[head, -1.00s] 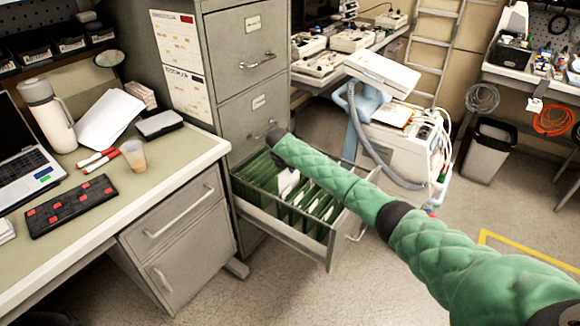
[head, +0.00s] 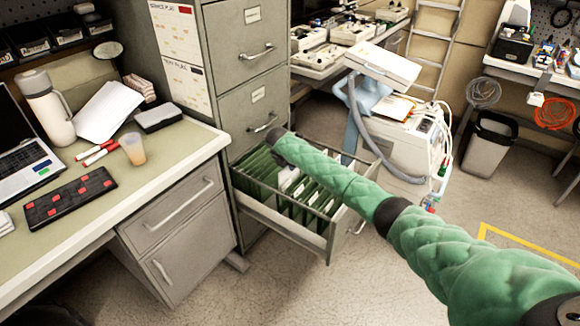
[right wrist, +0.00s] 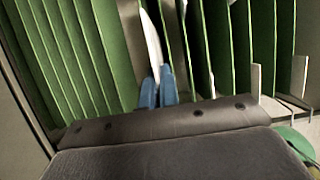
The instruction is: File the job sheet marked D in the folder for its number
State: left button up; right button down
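The open drawer (head: 283,229) of the grey filing cabinet holds a row of green hanging folders (head: 313,198) with small white tabs. My right arm reaches over the drawer, and its gripper is hidden below the arm's end in the head view. In the right wrist view the two blue fingertips of my right gripper (right wrist: 158,88) are close together on the edge of a white sheet (right wrist: 151,42). The sheet stands edge-on in a gap between green folders (right wrist: 215,45). The letter on the sheet and the numbers on the tabs cannot be read. My left gripper is out of view.
A desk (head: 185,160) at the left carries a laptop (head: 28,160), a white flask (head: 48,112), papers (head: 106,112), markers and a cup (head: 133,149). A white machine on a cart (head: 410,140) stands behind the drawer. The floor in front is clear.

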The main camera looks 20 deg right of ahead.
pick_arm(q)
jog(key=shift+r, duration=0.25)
pick_arm(e)
jog(key=shift+f, duration=0.35)
dwell(0.3)
jog(key=c, duration=1.6)
grip_release()
